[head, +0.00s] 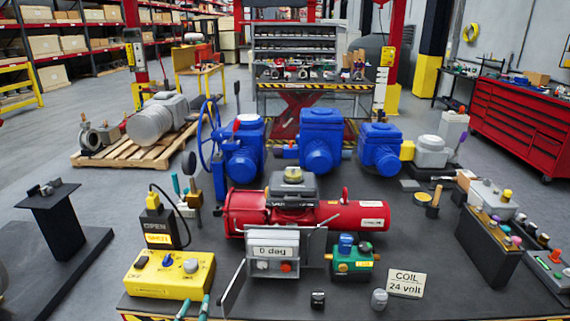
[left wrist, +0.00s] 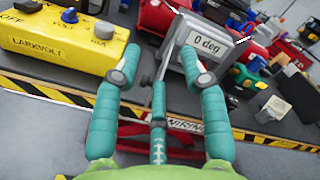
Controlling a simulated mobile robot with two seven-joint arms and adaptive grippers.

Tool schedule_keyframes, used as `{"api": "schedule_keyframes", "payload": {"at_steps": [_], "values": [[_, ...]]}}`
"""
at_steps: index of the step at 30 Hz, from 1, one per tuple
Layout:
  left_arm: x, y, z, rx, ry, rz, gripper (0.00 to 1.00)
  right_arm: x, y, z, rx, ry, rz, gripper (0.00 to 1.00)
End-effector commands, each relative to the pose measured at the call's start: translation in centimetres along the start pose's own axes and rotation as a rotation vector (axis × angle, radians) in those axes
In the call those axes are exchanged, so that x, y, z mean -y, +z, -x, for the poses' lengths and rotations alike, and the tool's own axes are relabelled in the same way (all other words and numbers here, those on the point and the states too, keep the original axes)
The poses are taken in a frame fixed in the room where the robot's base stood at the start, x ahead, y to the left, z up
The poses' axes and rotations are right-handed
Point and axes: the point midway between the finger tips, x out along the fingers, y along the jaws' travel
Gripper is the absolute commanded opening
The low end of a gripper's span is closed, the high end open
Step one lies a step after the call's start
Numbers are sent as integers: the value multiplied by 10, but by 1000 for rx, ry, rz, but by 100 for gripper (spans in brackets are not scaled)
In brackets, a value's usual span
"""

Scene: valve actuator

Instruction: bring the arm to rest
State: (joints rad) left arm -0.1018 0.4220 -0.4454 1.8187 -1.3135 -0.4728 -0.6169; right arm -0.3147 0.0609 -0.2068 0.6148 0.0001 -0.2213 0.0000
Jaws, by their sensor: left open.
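My left gripper (head: 193,307) shows only as teal fingertips at the bottom edge of the head view, in front of the yellow box. In the left wrist view my left gripper (left wrist: 160,80) has its teal fingers spread apart with nothing held between them. Beyond the fingertips is the grey box with the "0 deg" display (head: 272,252), which also shows in the left wrist view (left wrist: 207,45). The red valve actuator (head: 345,216) stands behind that box on the dark table. My right gripper is in neither view.
The yellow box (head: 170,275) with knobs is close to the left fingers. A green device (head: 352,262) and a "COIL 24 volt" sign (head: 407,283) are to the right. Blue actuators (head: 320,140) line the back. A black stand (head: 50,215) is at left.

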Motion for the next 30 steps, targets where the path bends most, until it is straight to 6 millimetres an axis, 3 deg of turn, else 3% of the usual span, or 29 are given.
{"api": "schedule_keyframes", "payload": {"at_steps": [5,11,16,23,27,30], "values": [[-53,-30,4,-50,116,114,43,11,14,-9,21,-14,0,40],[-127,-72,21,-99,291,289,43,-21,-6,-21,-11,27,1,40],[-213,-123,59,-123,514,510,43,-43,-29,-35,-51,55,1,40],[-332,-209,158,-59,903,908,43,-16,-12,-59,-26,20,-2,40],[-386,-259,237,56,1142,1151,43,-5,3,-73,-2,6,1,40],[-414,-291,299,177,1305,1314,43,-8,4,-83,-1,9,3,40]]}}
